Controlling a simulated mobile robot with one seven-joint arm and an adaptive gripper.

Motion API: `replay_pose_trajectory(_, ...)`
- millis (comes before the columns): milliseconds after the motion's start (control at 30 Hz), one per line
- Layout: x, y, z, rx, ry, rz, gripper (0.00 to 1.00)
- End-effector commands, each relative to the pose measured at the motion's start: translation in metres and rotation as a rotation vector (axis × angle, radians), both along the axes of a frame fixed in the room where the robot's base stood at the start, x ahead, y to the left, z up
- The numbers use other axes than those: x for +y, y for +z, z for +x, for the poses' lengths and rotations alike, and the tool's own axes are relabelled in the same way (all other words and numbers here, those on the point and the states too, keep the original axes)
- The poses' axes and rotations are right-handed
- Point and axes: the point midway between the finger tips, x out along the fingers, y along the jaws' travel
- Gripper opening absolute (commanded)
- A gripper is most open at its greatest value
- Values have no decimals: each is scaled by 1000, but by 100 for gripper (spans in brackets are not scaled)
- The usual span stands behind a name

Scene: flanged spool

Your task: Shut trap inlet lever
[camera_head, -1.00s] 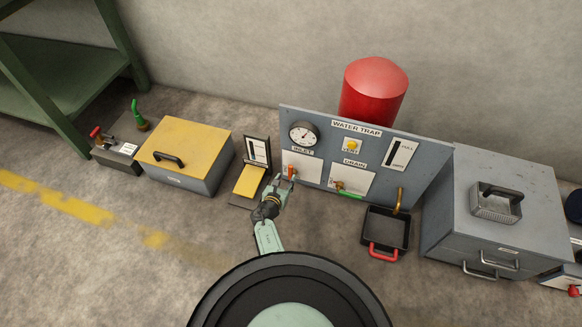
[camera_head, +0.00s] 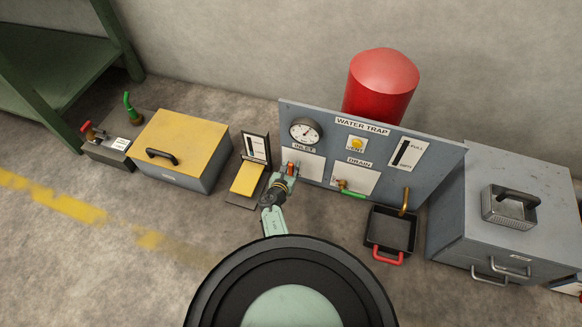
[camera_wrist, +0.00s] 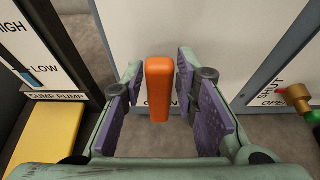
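The orange inlet lever (camera_head: 290,168) is on the left white plate of the water trap panel, below the INLET label. In the wrist view the lever (camera_wrist: 159,90) stands upright in the picture, its lower end covering part of an OPEN label. My gripper (camera_head: 287,172) is at this lever. In the wrist view my gripper (camera_wrist: 157,82) is open, with one purple-padded finger on each side of the lever. Gaps show on both sides, so the pads do not appear to touch it. The lever's pivot is hidden.
The drain valve (camera_head: 342,185) with its green handle is close on the right. The sump pump unit's yellow part (camera_head: 247,179) is close on the left. A black tray (camera_head: 390,230) with a red handle stands below the drain spout. The floor in front is clear.

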Motion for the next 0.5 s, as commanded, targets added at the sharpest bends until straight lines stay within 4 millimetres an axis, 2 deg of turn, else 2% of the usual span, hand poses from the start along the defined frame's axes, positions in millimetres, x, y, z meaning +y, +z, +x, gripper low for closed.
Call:
replay_pose_trajectory(367, 0, 0, 0, 0, 0, 0, 0)
replay_pose_trajectory(500, 0, 0, 0, 0, 0, 0, 0)
